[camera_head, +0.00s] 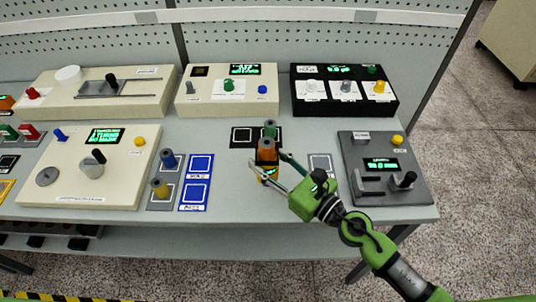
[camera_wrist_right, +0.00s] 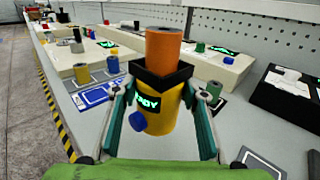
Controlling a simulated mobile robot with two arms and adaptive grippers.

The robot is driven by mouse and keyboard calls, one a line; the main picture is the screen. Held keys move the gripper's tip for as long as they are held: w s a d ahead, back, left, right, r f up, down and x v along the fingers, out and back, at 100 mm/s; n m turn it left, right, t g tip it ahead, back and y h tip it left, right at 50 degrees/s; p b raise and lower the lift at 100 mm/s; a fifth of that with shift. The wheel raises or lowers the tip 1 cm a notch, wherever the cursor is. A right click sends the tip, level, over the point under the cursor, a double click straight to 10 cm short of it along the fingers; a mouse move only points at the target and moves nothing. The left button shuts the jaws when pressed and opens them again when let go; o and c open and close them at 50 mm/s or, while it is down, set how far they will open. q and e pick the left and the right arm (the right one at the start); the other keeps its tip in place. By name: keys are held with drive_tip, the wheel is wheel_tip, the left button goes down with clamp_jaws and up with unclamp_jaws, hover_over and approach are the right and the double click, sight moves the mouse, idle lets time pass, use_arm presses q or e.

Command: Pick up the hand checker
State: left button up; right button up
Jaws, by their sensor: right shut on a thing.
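The hand checker is a yellow cylinder with a black square collar, a small green-lit display and a blue knob. In the head view the hand checker (camera_head: 268,174) is near the middle of the table, and in the right wrist view (camera_wrist_right: 160,120) it is upright and central. An orange spool (camera_wrist_right: 163,50) stands in its collar. My right gripper (camera_head: 268,163) is shut on the hand checker, one finger on each side of the yellow body. Whether its base touches the table cannot be told. My left gripper is not in view.
Behind the checker is a black pad (camera_head: 243,137) with a green spool (camera_head: 270,129). A dark grey device (camera_head: 410,190) is at right, and a cream device (camera_head: 65,185) at left. Blue-marked pads (camera_head: 195,195) lie left of the checker. Bare table lies in front of it.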

sight(264, 156)
drive_tip(key=s+r+p, duration=0.2)
drive_tip(key=r, duration=0.1)
drive_tip(key=shift+s+r, duration=0.2)
drive_tip(key=shift+r, duration=0.1)
use_arm(q)
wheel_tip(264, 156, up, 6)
drive_tip(key=p, duration=0.3)
use_arm(e)
drive_tip(key=s+r, duration=0.3)
drive_tip(key=s, duration=0.6)
drive_tip(key=shift+s+r, duration=0.15)
drive_tip(key=shift+r, duration=0.2)
drive_tip(key=shift+w+f+b, duration=1.8)
drive_tip(key=shift+w+f, duration=0.15)
drive_tip(key=shift+w, duration=0.3)
drive_tip(key=shift+w+f+b, duration=1.8)
drive_tip(key=shift+w+f, duration=0.1)
drive_tip(key=shift+w, duration=0.35)
drive_tip(key=shift+w+f+b, duration=1.8)
drive_tip(key=shift+w+f, duration=0.15)
drive_tip(key=shift+w, duration=0.3)
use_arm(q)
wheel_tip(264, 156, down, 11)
use_arm(e)
drive_tip(key=shift+w+f, duration=0.1)
drive_tip(key=shift+w, duration=0.15)
